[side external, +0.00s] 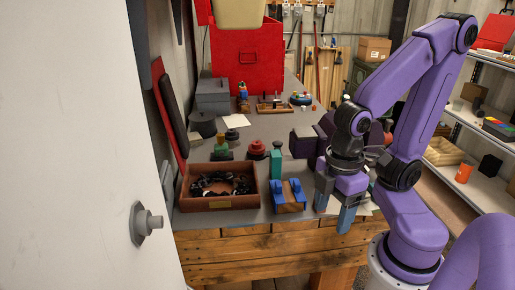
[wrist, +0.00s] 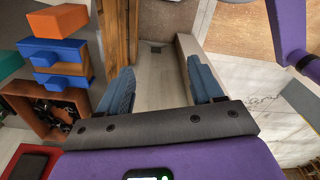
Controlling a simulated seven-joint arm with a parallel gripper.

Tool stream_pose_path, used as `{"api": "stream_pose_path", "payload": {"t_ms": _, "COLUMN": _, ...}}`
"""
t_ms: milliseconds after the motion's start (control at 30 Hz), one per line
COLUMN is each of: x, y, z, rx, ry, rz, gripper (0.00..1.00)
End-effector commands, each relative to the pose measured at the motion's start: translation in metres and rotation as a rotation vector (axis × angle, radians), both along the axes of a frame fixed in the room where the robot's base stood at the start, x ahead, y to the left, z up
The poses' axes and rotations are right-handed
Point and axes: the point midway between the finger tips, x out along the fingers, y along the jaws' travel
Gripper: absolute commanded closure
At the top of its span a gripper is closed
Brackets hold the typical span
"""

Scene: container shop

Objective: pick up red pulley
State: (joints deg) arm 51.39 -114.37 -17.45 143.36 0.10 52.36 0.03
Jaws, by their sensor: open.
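A red round piece with a dark top (side external: 257,148) stands on the bench behind the brown tray. It looks most like the red pulley, though it is too small to be sure. My gripper (side external: 335,208) hangs at the bench's front right edge, well to the right of and nearer than the red piece. In the wrist view my gripper (wrist: 162,68) has its two blue fingers wide apart with nothing between them. I cannot make out the red piece in the wrist view.
The brown tray (side external: 219,203) holds dark ring-like parts and shows in the wrist view too (wrist: 40,122). A blue-and-wood block (side external: 287,208) and a green upright block (side external: 276,164) stand between my gripper and the red piece. A red cabinet (side external: 243,60) stands behind.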

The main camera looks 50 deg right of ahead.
Motion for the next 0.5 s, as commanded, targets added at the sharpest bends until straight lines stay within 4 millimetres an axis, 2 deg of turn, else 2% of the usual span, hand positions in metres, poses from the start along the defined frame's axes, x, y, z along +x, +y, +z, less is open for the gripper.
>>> {"api": "stream_pose_path", "payload": {"t_ms": 67, "x": 0.0, "y": 0.0, "z": 0.0, "rx": 0.0, "ry": 0.0, "rz": 0.0, "gripper": 0.31}}
{"api": "stream_pose_path", "payload": {"t_ms": 100, "x": 0.0, "y": 0.0, "z": 0.0, "rx": 0.0, "ry": 0.0, "rz": 0.0, "gripper": 0.23}}
{"api": "stream_pose_path", "payload": {"t_ms": 367, "x": 0.0001, "y": 0.0, "z": 0.0001, "rx": 0.0, "ry": 0.0, "rz": -0.002, "gripper": 0.23}}
{"api": "stream_pose_path", "payload": {"t_ms": 500, "x": 0.0079, "y": 0.0033, "z": 0.004, "rx": -0.004, "ry": 0.015, "rz": -0.077, "gripper": 0.23}}
